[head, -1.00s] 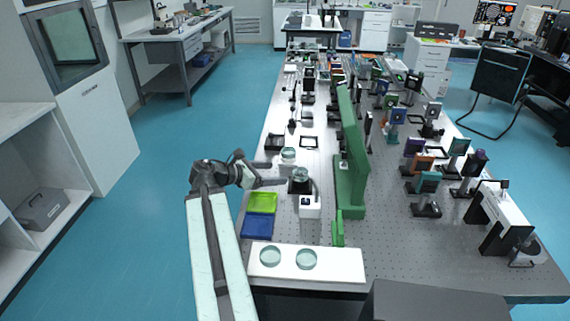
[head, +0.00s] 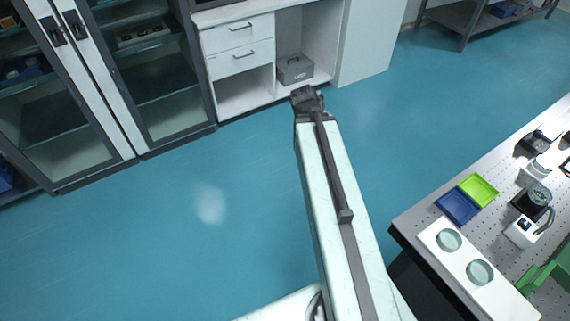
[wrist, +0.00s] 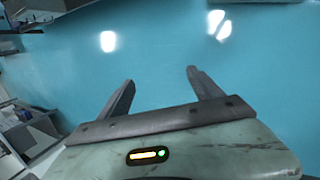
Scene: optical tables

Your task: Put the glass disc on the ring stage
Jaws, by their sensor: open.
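Two pale glass discs, (head: 449,240) and (head: 480,272), sit on a white plate (head: 463,262) at the near corner of the optical table. Farther along, a round glass-topped piece (head: 539,195) stands on a black base beside a small white unit (head: 521,231). Another pale round piece (head: 539,168) is behind it, near the right edge. I cannot tell which of these is the ring stage. My gripper is open and empty in the wrist view (wrist: 160,78), its fingers over bare blue floor. In the head view my arm points away from the table, and the fingers are hidden.
A green tray (head: 479,190) and a blue tray (head: 457,207) lie beside the white plate. A green bracket (head: 540,279) stands at the right. Cabinets (head: 100,90) and a shelf with a grey box (head: 295,69) line the far side. The floor between is clear.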

